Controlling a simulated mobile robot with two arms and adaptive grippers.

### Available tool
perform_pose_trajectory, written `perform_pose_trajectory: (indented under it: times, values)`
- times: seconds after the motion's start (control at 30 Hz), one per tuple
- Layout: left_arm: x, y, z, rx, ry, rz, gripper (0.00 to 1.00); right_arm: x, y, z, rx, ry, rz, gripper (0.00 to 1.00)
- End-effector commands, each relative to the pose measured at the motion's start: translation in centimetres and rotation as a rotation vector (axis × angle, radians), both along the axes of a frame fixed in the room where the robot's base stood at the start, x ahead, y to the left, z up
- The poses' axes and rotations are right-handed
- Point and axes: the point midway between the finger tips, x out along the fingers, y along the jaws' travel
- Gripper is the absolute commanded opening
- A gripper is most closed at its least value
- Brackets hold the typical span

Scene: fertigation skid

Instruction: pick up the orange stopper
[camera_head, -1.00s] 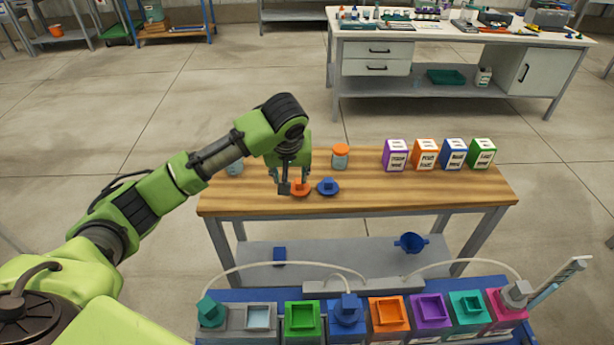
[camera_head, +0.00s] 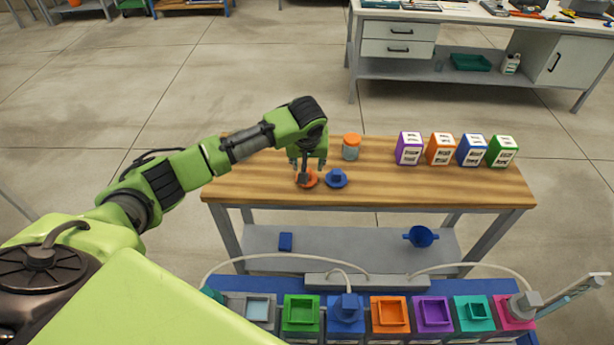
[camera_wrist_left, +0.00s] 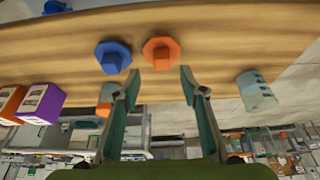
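The orange stopper (camera_head: 308,181), a flat disc with a raised grip block, lies on the wooden tabletop (camera_head: 420,190) near its front edge. It also shows in the left wrist view (camera_wrist_left: 161,52). My left gripper (camera_head: 307,168) is above and at the stopper, partly covering it in the head view. In the left wrist view its two fingers (camera_wrist_left: 160,73) are spread with nothing between them, and the stopper shows just beyond the tips. A similar blue stopper (camera_head: 336,179) lies close to the right of the orange one. My right gripper is out of view.
An orange-lidded jar (camera_head: 351,148) stands behind the stoppers. A clear beaker (camera_wrist_left: 257,92) shows in the left wrist view. Purple (camera_head: 409,149), orange, blue and green boxes stand at the table's right. A row of coloured units (camera_head: 390,314) with hoses is in front.

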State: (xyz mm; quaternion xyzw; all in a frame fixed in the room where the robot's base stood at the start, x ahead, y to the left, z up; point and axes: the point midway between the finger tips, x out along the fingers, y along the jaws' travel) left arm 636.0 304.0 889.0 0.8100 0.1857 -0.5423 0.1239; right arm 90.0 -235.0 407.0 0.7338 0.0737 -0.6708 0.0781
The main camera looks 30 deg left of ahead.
Motion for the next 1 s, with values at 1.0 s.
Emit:
perform_pose_trajectory:
  times: [1.0]
  values:
    - [1.7,1.2,-4.8,0.0,0.0,-0.001,0.04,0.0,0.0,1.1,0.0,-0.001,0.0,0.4]
